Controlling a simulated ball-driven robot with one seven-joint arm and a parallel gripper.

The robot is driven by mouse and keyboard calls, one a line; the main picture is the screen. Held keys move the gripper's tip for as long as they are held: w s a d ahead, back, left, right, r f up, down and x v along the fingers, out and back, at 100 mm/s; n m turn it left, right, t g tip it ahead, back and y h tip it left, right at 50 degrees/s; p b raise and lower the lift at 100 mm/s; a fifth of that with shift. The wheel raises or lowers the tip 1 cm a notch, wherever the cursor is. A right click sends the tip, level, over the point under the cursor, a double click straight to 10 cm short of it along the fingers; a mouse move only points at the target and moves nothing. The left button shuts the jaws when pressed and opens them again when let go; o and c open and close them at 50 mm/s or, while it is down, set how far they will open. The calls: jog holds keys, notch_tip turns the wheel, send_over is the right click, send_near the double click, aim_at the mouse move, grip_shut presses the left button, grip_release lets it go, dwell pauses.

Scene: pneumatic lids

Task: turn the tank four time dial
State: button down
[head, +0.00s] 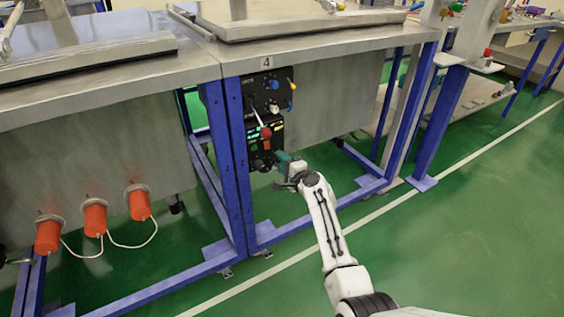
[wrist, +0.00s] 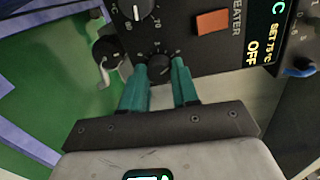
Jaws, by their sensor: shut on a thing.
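The tank marked "4" (head: 266,61) carries a black control panel (head: 262,128) with knobs, lit readouts and switches on its front. My gripper (head: 283,160) is at the bottom of this panel. In the wrist view its two green fingers (wrist: 160,75) stand on either side of a round black dial (wrist: 160,67) with white scale marks, shut on it. A second black dial (wrist: 135,8) sits just above, partly cut off by the picture edge. No label saying which dial is the time dial can be read. The fingers hide part of the held dial's rim.
An orange switch (wrist: 212,21) and a lit display (wrist: 262,45) reading "OFF" are right of the dial. A black knob with a grey lever (wrist: 106,62) is close left. Green floor (head: 440,240) is clear at right.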

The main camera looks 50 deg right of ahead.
jog(key=c, duration=0.8)
grip_release()
jog(key=shift+c, duration=0.2)
jog(key=shift+s, duration=0.1)
jog(key=p+v, duration=0.3)
jog(key=v, duration=0.7)
jog(key=shift+s, duration=0.35)
jog(key=shift+a, duration=0.1)
jog(key=s+a+f+n+g+y, duration=0.45)
jog(key=a+n, duration=0.25)
jog(key=a, duration=0.2)
jog(key=s+a+f+n+g+y, duration=0.3)
jog(key=s+a+n, duration=0.2)
jog(key=a+n, duration=0.3)
jog(key=s+a+n+g+h, duration=0.2)
jog(key=s+a+n+g, duration=0.15)
jog(key=s, duration=0.75)
jog(key=s+a+n+g+h, duration=0.1)
jog(key=s+a+n+g, duration=0.3)
jog(key=s, duration=0.8)
notch_tip(320, 180, up, 21)
jog(key=d+p, duration=0.1)
jog(key=p, duration=1.9)
jog(key=shift+w+d+m+g+p, duration=0.2)
jog(key=shift+w+m+g+p, duration=0.15)
jog(key=shift+m+g, duration=0.1)
